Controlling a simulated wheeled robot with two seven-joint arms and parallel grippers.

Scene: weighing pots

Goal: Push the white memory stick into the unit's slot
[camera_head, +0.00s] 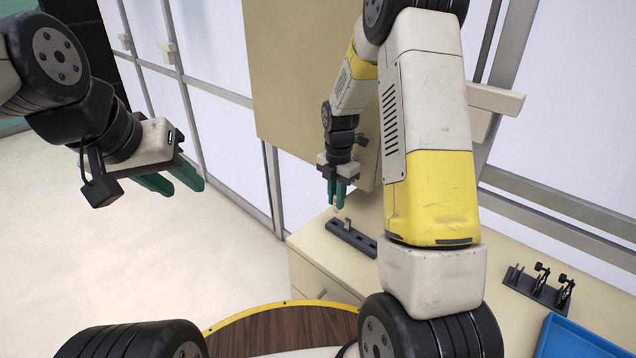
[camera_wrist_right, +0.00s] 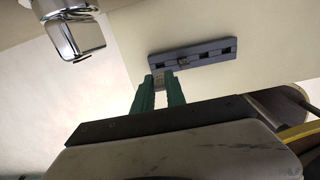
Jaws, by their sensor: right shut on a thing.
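The unit (camera_head: 366,244) is a dark bar with several slots, lying on the cream counter near its left end. It also shows in the wrist view (camera_wrist_right: 213,52). A small greyish piece (camera_head: 347,225) stands up at one of its slots. My right gripper (camera_head: 339,204) points down above the unit, its green fingers shut on the small white memory stick (camera_head: 335,208). In the wrist view the stick (camera_wrist_right: 159,82) is mostly hidden between the fingertips, apart from the bar. My left gripper (camera_head: 187,189) is empty and open, in the air far to the left.
The counter (camera_head: 505,225) carries a dark stand with black clips (camera_head: 540,287) and a blue tray (camera_head: 590,342) at the right. A drawer handle (camera_head: 320,295) sticks out below the counter. A tan panel (camera_head: 300,80) stands behind. My right arm hides part of the counter.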

